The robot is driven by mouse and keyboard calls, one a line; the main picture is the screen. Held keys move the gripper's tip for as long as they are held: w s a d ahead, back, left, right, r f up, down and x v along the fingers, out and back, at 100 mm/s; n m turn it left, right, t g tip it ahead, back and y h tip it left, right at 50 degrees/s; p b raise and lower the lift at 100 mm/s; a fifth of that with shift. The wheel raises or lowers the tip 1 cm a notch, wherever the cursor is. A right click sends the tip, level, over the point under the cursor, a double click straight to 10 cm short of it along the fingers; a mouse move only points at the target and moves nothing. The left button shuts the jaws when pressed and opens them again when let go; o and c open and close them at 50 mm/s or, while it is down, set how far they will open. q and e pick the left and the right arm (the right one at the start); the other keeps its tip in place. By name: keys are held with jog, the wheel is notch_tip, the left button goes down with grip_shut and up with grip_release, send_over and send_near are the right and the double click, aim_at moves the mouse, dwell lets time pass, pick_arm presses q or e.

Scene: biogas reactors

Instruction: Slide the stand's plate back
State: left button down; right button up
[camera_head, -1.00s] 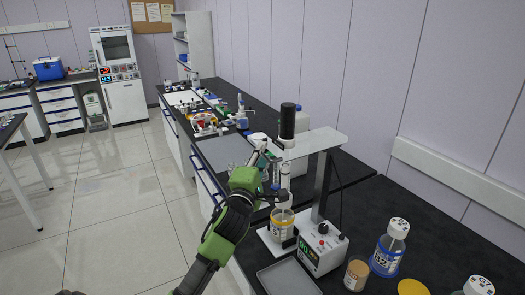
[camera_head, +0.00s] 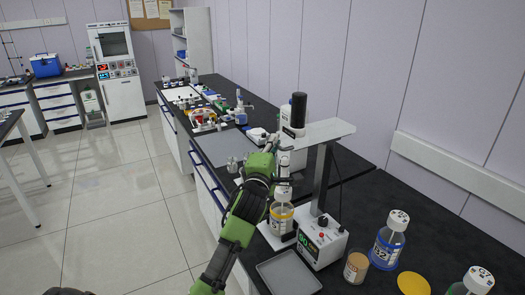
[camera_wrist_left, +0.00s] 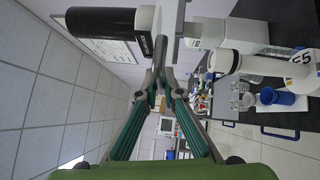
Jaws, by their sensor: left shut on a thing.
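The stand (camera_head: 322,241) has a white base with a green display and a post. Its white plate (camera_head: 322,131) lies level on top and carries a dark cylindrical motor unit (camera_head: 298,114). A white shaft part hangs below it, above a jar with yellowish contents (camera_head: 281,218) on the base. My left gripper (camera_head: 279,146) is at the plate's left end, its fingers largely hidden by my arm. In the left wrist view the fingertips (camera_wrist_left: 158,80) are closed together at the end of the plate (camera_wrist_left: 171,22). The exact contact is small to see. My right gripper is not in view.
A grey tray (camera_head: 289,273), a small tan jar (camera_head: 356,266) and a blue-labelled bottle (camera_head: 388,240) stand near the stand's base. A yellow disc (camera_head: 413,284) lies at the right. The wall runs behind the bench; the bench behind holds many small items.

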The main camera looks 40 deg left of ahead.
aim_at(297, 137)
pick_arm(q)
jog(key=w+d+b, duration=0.1)
jog(key=w, duration=0.1)
jog(key=w+d+b, duration=0.1)
jog(key=w, duration=0.1)
jog(key=w+b, duration=0.1)
jog(key=w, duration=0.1)
jog(key=shift+w+d+f, duration=0.1)
jog(key=shift+w+d, duration=0.2)
jog(key=shift+d, duration=0.1)
jog(key=shift+w+d, duration=0.25)
jog(key=shift+w, duration=0.4)
jog(key=c, duration=2.2)
grip_release()
jog(key=shift+o, duration=0.2)
jog(key=shift+s, duration=0.1)
jog(key=v, duration=1.1)
jog(key=shift+s+d, duration=0.15)
jog(key=shift+s, duration=0.25)
